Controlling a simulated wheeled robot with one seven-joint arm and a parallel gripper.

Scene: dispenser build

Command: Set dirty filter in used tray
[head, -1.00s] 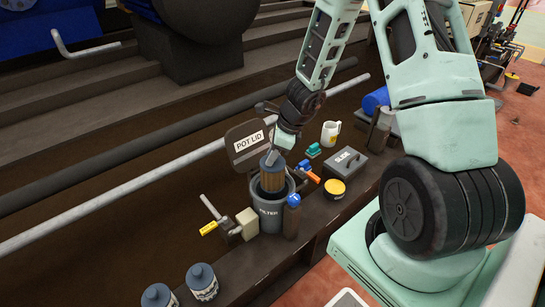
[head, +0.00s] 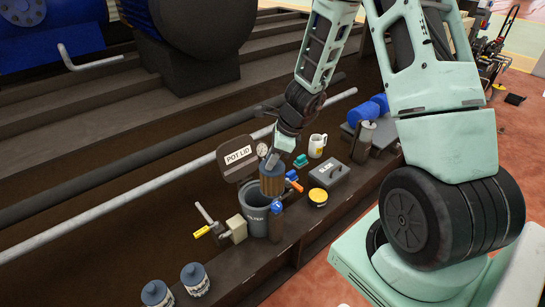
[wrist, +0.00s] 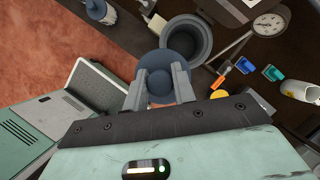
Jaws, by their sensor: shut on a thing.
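The dirty filter (head: 272,183) is a brown pleated cylinder with a blue-grey cap. My gripper (head: 272,160) is shut on its cap and holds it upright over the open grey filter pot (head: 254,222). In the head view its lower end overlaps the pot's rim, so I cannot tell whether it is fully clear. In the wrist view the cap (wrist: 180,52) sits between the fingers (wrist: 158,88), and the dark open pot (wrist: 192,30) shows just beyond it. I cannot make out a used tray for certain.
A grey lidded box (head: 330,174), a yellow tin (head: 318,197) and a white mug (head: 317,146) are to the right. Two blue-capped canisters (head: 194,278) stand front left.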

